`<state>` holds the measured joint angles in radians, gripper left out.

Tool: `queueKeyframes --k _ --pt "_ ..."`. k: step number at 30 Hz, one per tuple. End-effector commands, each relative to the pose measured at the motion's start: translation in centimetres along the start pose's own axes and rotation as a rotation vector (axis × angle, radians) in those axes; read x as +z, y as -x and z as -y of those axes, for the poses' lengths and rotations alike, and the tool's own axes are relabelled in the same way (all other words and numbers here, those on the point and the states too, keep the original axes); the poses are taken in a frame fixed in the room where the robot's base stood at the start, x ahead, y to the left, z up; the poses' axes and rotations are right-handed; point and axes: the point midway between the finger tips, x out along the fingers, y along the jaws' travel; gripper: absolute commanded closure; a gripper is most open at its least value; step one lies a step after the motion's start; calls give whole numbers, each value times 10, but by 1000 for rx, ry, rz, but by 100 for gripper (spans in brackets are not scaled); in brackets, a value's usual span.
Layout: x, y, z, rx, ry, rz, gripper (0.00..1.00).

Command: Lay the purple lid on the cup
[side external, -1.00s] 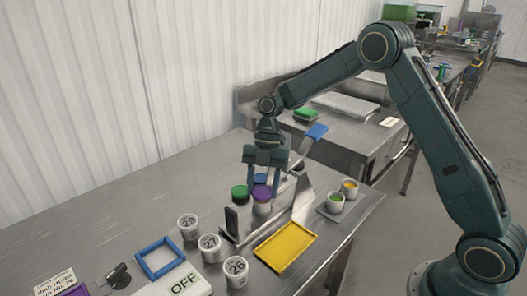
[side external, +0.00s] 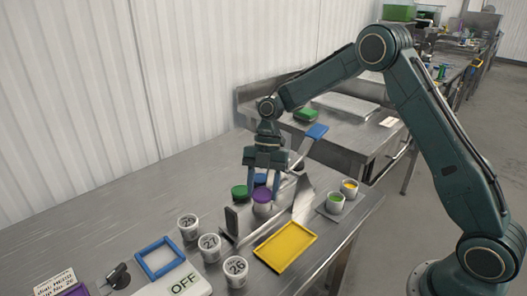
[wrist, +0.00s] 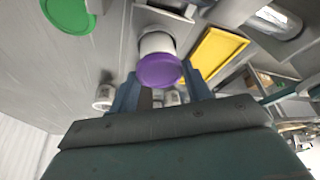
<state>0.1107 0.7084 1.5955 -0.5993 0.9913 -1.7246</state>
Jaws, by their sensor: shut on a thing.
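My gripper (side external: 263,190) points down and is shut on the purple lid (side external: 262,196), with one blue finger on each side of it. In the wrist view the purple lid (wrist: 158,71) lies level between the fingers (wrist: 160,88). The white cup (side external: 262,209) stands directly under the lid, and its side also shows just beyond the lid in the wrist view (wrist: 157,43). The lid covers the cup's mouth from view. The lid is at the cup's rim; I cannot tell whether it is fully seated.
A yellow tray (side external: 286,262) lies in front. Several numbered white cups (side external: 210,249) stand front left.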

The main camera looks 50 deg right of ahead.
Motion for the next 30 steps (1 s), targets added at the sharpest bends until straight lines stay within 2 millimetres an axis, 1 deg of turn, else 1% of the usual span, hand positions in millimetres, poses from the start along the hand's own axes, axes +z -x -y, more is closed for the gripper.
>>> queueKeyframes --k 26,27,29,30 --pt "2 -4 0 0 0 0 73" --pt "2 -4 0 0 0 0 48" --pt "2 -4 0 0 0 0 36" --pt "2 -4 0 0 0 0 28"
